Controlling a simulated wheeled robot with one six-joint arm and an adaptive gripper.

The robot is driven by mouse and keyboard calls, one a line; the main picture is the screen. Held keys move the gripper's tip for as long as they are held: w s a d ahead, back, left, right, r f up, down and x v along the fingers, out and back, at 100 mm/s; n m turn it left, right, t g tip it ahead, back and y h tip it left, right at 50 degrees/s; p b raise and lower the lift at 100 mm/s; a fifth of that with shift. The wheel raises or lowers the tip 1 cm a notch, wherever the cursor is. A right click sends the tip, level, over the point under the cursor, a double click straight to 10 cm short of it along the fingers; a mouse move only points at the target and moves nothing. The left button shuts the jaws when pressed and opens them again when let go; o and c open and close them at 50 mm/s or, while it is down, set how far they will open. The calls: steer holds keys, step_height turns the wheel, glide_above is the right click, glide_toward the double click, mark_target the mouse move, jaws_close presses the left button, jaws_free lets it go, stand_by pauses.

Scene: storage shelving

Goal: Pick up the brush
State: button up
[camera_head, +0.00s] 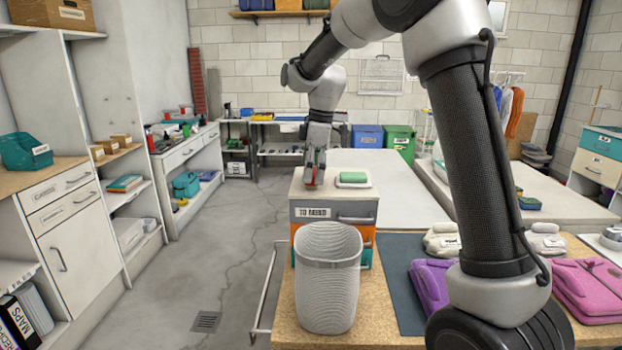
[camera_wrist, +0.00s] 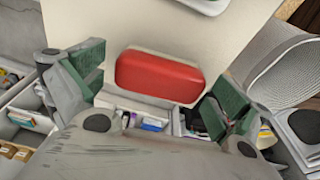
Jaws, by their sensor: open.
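A red block with rounded edges (camera_wrist: 160,76), most likely the brush, sits on the pale top of a drawer unit (camera_head: 335,199) labelled "TO MEND". In the head view only a little of the red block (camera_head: 311,184) shows below my gripper (camera_head: 315,172). My gripper points down over it. In the wrist view my gripper (camera_wrist: 158,88) is open, with one green-padded finger off each end of the red block. I see gaps between block and fingers. Its underside is hidden, so I cannot see bristles.
A green block (camera_head: 353,178) lies on a white tray just right of my gripper. A ribbed white bin (camera_head: 328,277) stands in front of the drawer unit. Purple (camera_head: 431,283) and pink (camera_head: 590,287) folded items lie on the right. The floor to the left is clear.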

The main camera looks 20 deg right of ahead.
steer(key=shift+f, duration=0.1)
steer(key=c, duration=0.9)
steer(key=shift+c, duration=0.2)
step_height(320, 180, up, 10)
